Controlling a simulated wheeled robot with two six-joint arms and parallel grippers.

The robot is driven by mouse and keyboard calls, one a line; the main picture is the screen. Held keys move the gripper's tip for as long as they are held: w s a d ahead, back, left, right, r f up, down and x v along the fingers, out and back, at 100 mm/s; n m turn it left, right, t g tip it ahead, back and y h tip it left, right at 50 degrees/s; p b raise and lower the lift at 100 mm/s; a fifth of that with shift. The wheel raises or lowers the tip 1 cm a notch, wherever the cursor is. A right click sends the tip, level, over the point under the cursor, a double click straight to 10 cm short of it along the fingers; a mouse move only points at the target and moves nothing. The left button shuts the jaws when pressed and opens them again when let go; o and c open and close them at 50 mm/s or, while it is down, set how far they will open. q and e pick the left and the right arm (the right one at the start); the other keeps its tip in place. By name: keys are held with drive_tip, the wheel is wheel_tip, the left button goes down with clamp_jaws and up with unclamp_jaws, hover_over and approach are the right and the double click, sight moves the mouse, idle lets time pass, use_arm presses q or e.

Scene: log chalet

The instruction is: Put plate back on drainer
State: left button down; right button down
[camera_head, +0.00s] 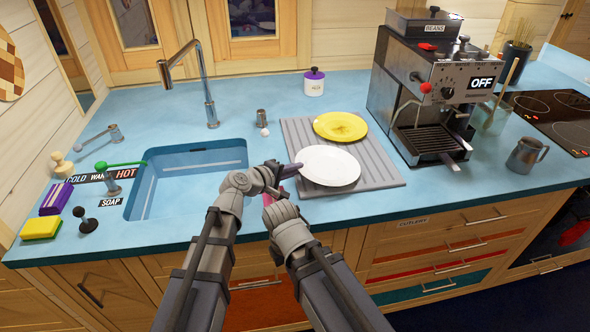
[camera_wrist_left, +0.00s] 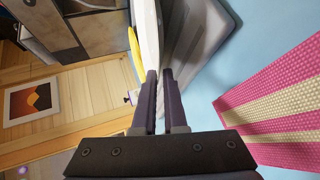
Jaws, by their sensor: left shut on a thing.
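A white oval-looking plate (camera_head: 330,168) is over the front part of the grey ribbed drainer (camera_head: 378,178). My left gripper (camera_head: 294,167), with purple fingers, is shut on the plate's left rim. In the left wrist view the plate (camera_wrist_left: 148,36) shows edge-on at the fingertips (camera_wrist_left: 160,75), close beside the drainer (camera_wrist_left: 205,35). I cannot tell whether it touches the drainer. A yellow plate (camera_head: 341,126) lies at the drainer's back; its edge shows in the left wrist view (camera_wrist_left: 134,52). My right arm's wrist is low in front of the counter edge; its fingers are not clear.
A pink and cream striped thing (camera_wrist_left: 275,105) shows near the left gripper. The sink (camera_head: 190,172) and tap (camera_head: 208,90) are left of the drainer. The coffee machine (camera_head: 432,85) stands close on its right. A small metal cup (camera_head: 262,117) and lidded jar (camera_head: 314,84) stand behind.

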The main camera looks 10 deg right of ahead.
use_arm(q)
drive_tip(key=c, duration=0.9)
unclamp_jaws()
drive_tip(key=p+v, duration=0.2)
drive_tip(key=v, duration=0.6)
drive_tip(key=shift+p, duration=0.4)
